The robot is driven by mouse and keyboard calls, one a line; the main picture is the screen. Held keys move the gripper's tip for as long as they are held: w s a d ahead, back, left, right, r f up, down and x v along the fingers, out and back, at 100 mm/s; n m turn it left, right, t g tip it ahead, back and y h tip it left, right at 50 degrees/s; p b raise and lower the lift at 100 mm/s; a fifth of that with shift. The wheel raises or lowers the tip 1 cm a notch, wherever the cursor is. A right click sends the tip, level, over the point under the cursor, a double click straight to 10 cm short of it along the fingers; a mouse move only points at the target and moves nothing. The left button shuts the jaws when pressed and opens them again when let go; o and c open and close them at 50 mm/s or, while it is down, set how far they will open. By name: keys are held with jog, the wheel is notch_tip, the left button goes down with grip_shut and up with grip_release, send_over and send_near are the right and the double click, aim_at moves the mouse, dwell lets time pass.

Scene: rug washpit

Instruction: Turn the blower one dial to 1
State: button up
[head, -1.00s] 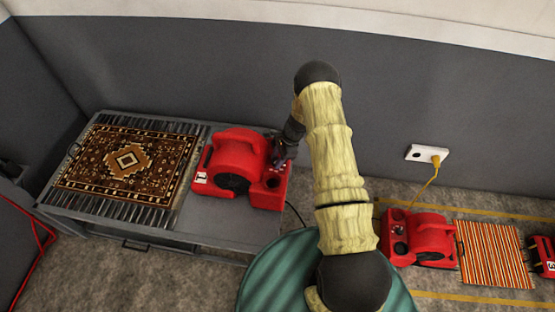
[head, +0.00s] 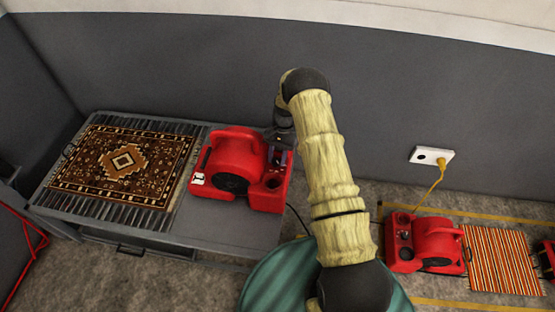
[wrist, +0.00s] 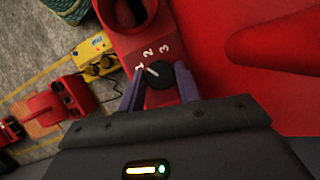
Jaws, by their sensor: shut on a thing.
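Blower one (head: 240,152) is the red blower with a white "1" label, standing on the grey table beside a patterned rug. My gripper (head: 281,157) reaches down onto its right end; the dial is hidden there. In the wrist view, the red housing of blower one (wrist: 215,45) carries a black round dial (wrist: 160,82) with a white pointer line. Printed 1, 2 and 3 curve around its far side. The pointer faces the upper left, roughly at the 1. My gripper's fingers (wrist: 159,92) are on either side of the dial, shut on it.
The rug (head: 120,165) lies on the left of the grey table (head: 240,232). Another red blower (head: 436,246) and a striped mat (head: 498,258) are on the floor at right. A yellow cord runs to a wall socket (head: 432,156). The wrist view also shows a yellow device (wrist: 95,55).

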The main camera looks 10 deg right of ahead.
jog(key=shift+w+a+n+h+b, duration=0.1)
jog(key=shift+n+h+b, duration=0.4)
jog(key=shift+n, duration=1.2)
jog(key=o, duration=1)
jog(key=shift+c, duration=0.2)
jog(key=shift+g, duration=0.3)
jog(key=v, duration=1.7)
jog(key=shift+a+r, duration=0.15)
jog(key=shift+r, duration=0.1)
jog(key=shift+r, duration=0.1)
